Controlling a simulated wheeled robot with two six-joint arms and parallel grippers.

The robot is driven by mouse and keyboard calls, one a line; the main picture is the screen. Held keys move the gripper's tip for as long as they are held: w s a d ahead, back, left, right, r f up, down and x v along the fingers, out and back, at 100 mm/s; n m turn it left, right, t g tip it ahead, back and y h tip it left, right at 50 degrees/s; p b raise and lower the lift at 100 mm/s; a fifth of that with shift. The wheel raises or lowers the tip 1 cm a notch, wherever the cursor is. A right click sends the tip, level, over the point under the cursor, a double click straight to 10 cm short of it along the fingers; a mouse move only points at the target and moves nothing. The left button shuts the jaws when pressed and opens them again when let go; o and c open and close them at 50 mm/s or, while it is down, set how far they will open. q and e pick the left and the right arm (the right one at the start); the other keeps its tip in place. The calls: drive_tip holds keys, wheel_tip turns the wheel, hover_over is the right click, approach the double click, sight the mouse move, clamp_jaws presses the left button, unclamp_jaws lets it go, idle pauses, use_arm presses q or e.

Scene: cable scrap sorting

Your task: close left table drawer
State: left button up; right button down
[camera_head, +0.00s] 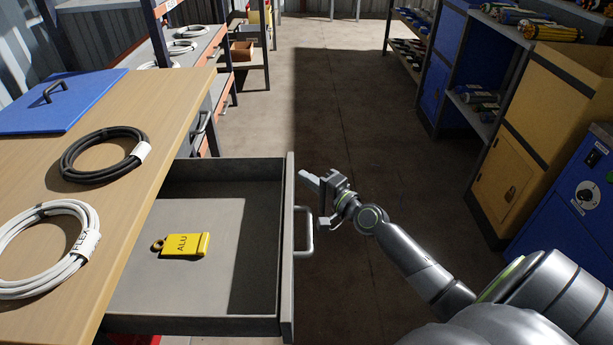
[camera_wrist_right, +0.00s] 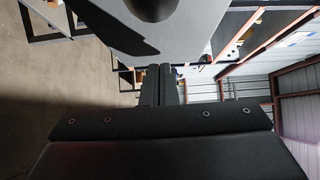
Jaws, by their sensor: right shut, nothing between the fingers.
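The table drawer (camera_head: 230,290) is pulled out from the wooden table (camera_head: 130,215) at the left of the head view. Its grey front panel with a silver handle (camera_head: 309,232) faces right. A yellow tag marked ALU (camera_head: 184,246) lies inside the drawer. My right gripper (camera_head: 308,177) is shut and empty, just right of the upper part of the drawer front, above the handle's level in the picture. Whether it touches the panel I cannot tell. Its shut fingers also show in the right wrist view (camera_wrist_right: 160,84). My left gripper is not in view.
On the table lie a black cable coil (camera_head: 72,170), a white coil labelled FLEX (camera_head: 75,268) and a blue lid-like panel (camera_head: 50,110). Shelves (camera_head: 480,100) and a yellow cabinet (camera_head: 515,170) stand at the right. The aisle floor (camera_head: 340,90) is clear.

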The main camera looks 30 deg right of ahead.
drive_tip(key=shift+w+a, duration=0.1)
drive_tip(key=shift+a, duration=0.1)
idle(0.4)
